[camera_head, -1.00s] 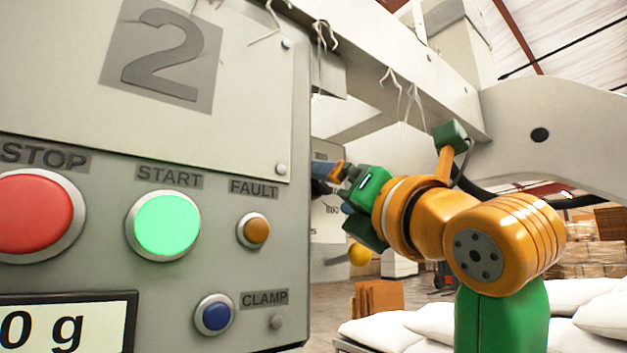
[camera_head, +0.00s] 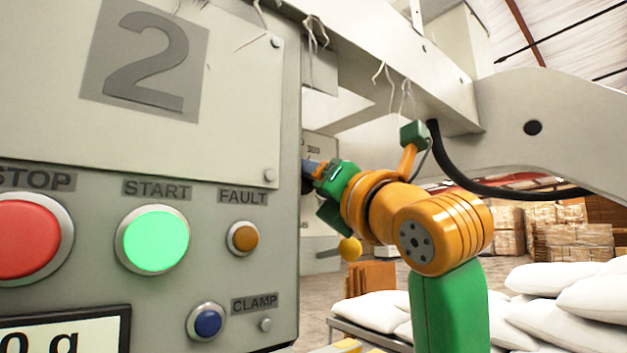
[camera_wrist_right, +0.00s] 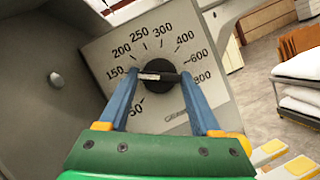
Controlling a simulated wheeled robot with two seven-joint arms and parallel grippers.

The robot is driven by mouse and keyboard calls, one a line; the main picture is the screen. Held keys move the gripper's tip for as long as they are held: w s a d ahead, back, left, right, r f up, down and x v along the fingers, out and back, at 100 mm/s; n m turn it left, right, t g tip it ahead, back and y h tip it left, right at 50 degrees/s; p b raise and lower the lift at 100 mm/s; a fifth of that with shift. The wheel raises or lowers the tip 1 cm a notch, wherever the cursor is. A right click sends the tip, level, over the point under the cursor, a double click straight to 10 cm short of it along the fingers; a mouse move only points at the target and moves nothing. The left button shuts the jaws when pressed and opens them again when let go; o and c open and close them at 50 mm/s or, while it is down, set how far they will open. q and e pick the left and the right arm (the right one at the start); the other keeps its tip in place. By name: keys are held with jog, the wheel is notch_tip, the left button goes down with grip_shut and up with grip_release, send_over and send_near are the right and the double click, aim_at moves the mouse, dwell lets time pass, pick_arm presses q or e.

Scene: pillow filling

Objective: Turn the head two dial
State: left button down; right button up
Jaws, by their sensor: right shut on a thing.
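In the right wrist view the dial (camera_wrist_right: 160,95) is a round black knob with a pale pointer bar, on a grey plate (camera_wrist_right: 112,50) marked from 50 to 800. The blue fingers of my right gripper (camera_wrist_right: 163,78) stand on both sides of the knob and are shut on it. The pointer bar lies roughly crosswise between the fingertips. In the head view my right gripper (camera_head: 312,168) reaches behind the right edge of the panel marked 2 (camera_head: 145,55), which hides the dial and the fingertips. My left gripper is not in view.
The panel has a red STOP button (camera_head: 28,238), a lit green START button (camera_head: 152,239), an orange FAULT light (camera_head: 242,238) and a blue CLAMP button (camera_head: 207,321). A beam (camera_head: 400,70) runs overhead. White sacks (camera_head: 550,310) lie at the right.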

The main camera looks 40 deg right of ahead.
jog(key=shift+r+m, duration=0.1)
jog(key=shift+m, duration=0.2)
jog(key=shift+a+r+m+g+h, duration=0.1)
jog(key=shift+m+g+h, duration=0.45)
jog(key=shift+m, duration=1.1)
jog(key=shift+m+g+h, duration=0.35)
jog(key=shift+m+h, duration=0.4)
jog(key=shift+m, duration=0.9)
